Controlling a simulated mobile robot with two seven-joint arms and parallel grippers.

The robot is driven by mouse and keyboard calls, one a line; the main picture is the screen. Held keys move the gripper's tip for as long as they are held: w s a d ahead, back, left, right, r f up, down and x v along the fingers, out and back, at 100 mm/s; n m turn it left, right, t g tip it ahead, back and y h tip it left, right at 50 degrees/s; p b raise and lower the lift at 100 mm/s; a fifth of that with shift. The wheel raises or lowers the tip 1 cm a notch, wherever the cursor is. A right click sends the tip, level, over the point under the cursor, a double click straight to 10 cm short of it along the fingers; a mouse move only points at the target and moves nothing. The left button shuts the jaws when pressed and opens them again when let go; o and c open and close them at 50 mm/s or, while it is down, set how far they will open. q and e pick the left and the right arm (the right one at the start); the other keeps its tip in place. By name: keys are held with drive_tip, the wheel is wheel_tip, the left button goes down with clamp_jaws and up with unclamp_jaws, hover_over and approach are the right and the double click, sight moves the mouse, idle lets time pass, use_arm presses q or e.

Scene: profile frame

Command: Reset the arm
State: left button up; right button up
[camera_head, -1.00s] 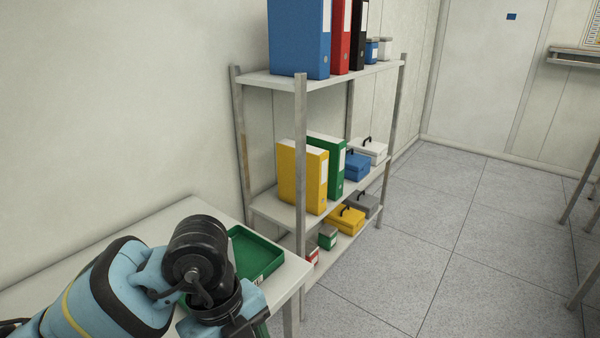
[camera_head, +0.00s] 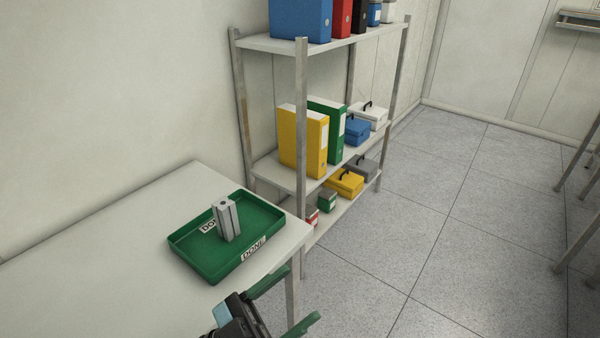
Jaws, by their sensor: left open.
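My left gripper (camera_head: 298,303) is at the bottom of the head view, in front of the table's near right corner. Its two green fingers are apart and nothing shows between them. Most of my left arm is out of the picture. My right gripper is not in view. A green tray (camera_head: 190,259) labelled DONE lies on the white table (camera_head: 90,262), up and to the left of the gripper. A grey metal profile piece (camera_head: 228,219) stands in the tray, apart from the gripper.
A metal shelf rack (camera_head: 302,150) stands just behind the table's right end. It holds a yellow binder (camera_head: 298,142), a green binder (camera_head: 328,125), a blue box (camera_head: 356,132) and a yellow box (camera_head: 344,183). Open tiled floor (camera_head: 430,240) lies to the right.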

use_arm(q)
drive_tip(key=s+a+f+n+t+y, duration=0.1)
drive_tip(key=a+f+n+t+y, duration=0.2)
drive_tip(key=a+f+n+y, duration=0.35)
drive_tip(key=a+f+n+t+y, duration=0.3)
drive_tip(key=a+f+n+y, duration=0.15)
drive_tip(key=f+y, duration=0.45)
drive_tip(key=s+a+f+n+g+y, duration=0.1)
drive_tip(key=s+a+f+g+y, duration=0.1)
drive_tip(key=s+f, duration=0.6)
drive_tip(key=s+a+f+n+g+y+p, duration=0.1)
drive_tip(key=s+a+f+g+y, duration=0.1)
drive_tip(key=s+a+f+g, duration=0.3)
drive_tip(key=s+f+g, duration=0.1)
drive_tip(key=s+f, duration=0.3)
drive_tip(key=shift+a, duration=0.2)
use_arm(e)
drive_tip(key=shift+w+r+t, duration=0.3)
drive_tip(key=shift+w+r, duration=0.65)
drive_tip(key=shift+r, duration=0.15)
use_arm(q)
drive_tip(key=shift+f, duration=0.1)
